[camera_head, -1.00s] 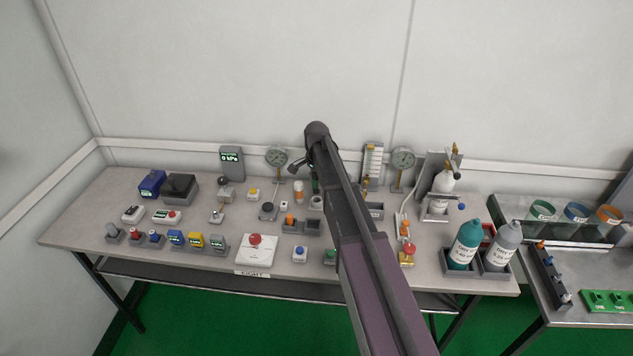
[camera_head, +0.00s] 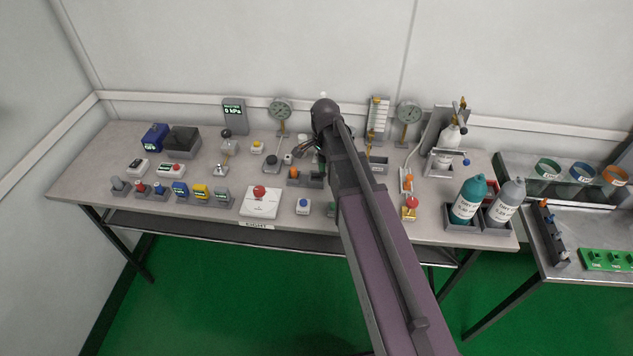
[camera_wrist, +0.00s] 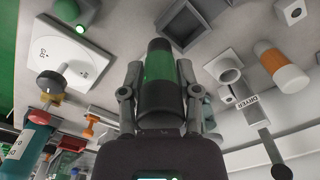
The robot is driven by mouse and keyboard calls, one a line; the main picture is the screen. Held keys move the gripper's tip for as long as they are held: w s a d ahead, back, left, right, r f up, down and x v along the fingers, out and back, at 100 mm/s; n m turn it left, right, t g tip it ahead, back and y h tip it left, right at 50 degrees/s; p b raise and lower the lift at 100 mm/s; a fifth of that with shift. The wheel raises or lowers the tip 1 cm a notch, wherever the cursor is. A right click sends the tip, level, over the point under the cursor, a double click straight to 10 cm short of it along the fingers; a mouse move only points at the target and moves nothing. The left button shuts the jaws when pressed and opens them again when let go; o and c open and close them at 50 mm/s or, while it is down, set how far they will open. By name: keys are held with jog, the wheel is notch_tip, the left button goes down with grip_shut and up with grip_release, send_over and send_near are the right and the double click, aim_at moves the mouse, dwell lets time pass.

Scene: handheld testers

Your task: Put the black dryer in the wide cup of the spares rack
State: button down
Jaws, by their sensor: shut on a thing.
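My gripper (camera_wrist: 155,95) is shut on a dark cylinder (camera_wrist: 157,100) with black ends and a green middle, which looks like the black dryer. It is held clear of the bench, between the two fingers. In the head view my gripper (camera_head: 303,151) is partly hidden by my own arm, just behind the grey spares rack (camera_head: 306,182). The rack has an orange piece at its left and open pockets to the right. A hollow square grey cup (camera_wrist: 204,40) shows beyond the cylinder's far end in the wrist view; it looks like part of the rack.
A grey square socket (camera_wrist: 224,66) with a label and an orange-and-white cylinder (camera_wrist: 284,70) stand close by on the right of the wrist view. A white box with a red button (camera_head: 259,200) is left of the rack. Bottles (camera_head: 467,201) stand at the bench's right.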

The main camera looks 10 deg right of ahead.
jog(key=s+a, duration=0.1)
jog(key=s, duration=1.2)
jog(key=shift+s+f, duration=0.15)
jog(key=shift+s, duration=0.05)
jog(key=b, duration=0.2)
send_near(306, 178)
jog(key=s+d, duration=0.1)
jog(key=s+d+f, duration=0.1)
jog(key=s+d, duration=0.1)
jog(key=shift+s+d, duration=0.15)
jog(key=shift+s, duration=0.05)
jog(key=shift+w+f, duration=0.1)
jog(key=shift+w, duration=0.45)
jog(key=shift+w+f, duration=0.15)
jog(key=shift+f, duration=0.1)
jog(key=shift+f+b, duration=1.55)
jog(key=shift+b, duration=0.1)
jog(key=shift+f, duration=0.2)
